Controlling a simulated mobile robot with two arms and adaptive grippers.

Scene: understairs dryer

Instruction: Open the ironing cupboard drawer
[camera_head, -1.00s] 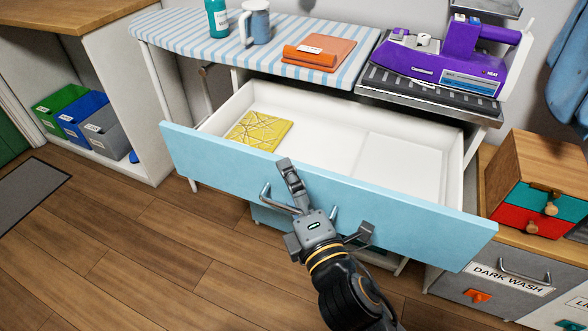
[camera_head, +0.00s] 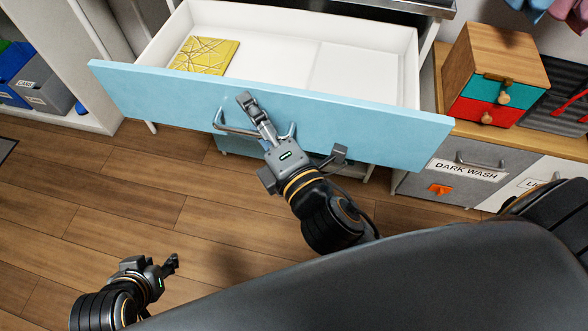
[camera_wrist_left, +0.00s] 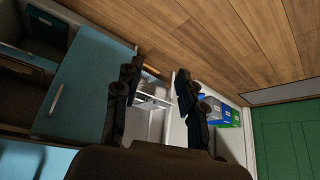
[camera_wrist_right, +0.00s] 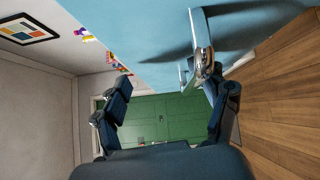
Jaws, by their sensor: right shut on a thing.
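The light blue drawer (camera_head: 375,122) stands pulled out, its white inside in plain view in the head view. A yellow patterned booklet (camera_head: 205,55) lies in its left part. My right gripper (camera_head: 260,122) is shut on the silver drawer handle (camera_head: 222,124) at the middle of the drawer front. In the right wrist view the handle (camera_wrist_right: 202,40) runs beside the right-hand finger below the blue front. My left gripper (camera_head: 165,270) is low at the left, above the floor and away from the drawer. Its fingers (camera_wrist_left: 155,95) are apart and empty in the left wrist view.
A wooden box with teal and red drawers (camera_head: 497,68) stands on the counter at the right, above a grey DARK WASH bin front (camera_head: 450,180). Grey and blue bins (camera_head: 45,92) sit on a low shelf at the left. The wooden floor (camera_head: 120,200) in front is clear.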

